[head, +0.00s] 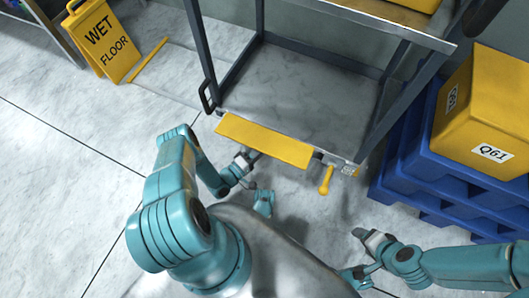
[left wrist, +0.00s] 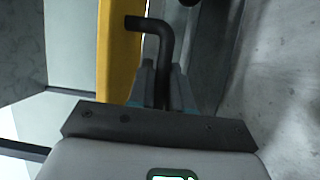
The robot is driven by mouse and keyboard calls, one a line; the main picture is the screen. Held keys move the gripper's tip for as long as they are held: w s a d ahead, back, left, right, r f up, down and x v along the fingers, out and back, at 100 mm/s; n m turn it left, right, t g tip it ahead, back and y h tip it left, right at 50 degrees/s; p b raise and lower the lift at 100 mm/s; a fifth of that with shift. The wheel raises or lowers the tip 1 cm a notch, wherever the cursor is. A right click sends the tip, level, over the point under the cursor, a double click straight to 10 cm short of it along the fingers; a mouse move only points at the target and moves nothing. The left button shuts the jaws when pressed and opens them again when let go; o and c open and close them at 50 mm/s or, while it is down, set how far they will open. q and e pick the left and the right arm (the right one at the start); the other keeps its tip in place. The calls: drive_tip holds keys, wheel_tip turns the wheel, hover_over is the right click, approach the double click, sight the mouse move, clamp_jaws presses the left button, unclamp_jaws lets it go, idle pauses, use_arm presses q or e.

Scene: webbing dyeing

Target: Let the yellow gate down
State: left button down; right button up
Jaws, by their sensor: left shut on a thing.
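The yellow gate (head: 265,140) is a long flat panel along the front edge of the lower deck of a dark-framed rack (head: 300,85). In the left wrist view the gate (left wrist: 119,50) is a yellow strip with a black bent handle (left wrist: 165,40) sticking out from it. My left gripper (head: 250,158) is at the gate's near side, shut on the black handle, whose end runs down between the fingers (left wrist: 163,88). A yellow lever (head: 326,181) hangs by the gate's right end. My right gripper (head: 362,240) is apart from the gate, low at right; its jaw state is unclear.
A yellow box (head: 488,115) sits on blue pallets (head: 430,165) at right, close to the rack. A yellow wet-floor sign (head: 103,40) stands at upper left. A black loop handle (head: 207,97) is on the rack's left post. Left floor is clear.

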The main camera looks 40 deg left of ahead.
use_arm(q)
drive_tip(key=shift+r, duration=0.1)
use_arm(e)
drive_tip(key=shift+d, duration=0.4)
use_arm(q)
drive_tip(key=c, duration=1.1)
unclamp_jaws()
drive_tip(key=shift+s, duration=0.2)
use_arm(e)
drive_tip(key=shift+s+a, duration=0.1)
drive_tip(key=shift+s, duration=0.1)
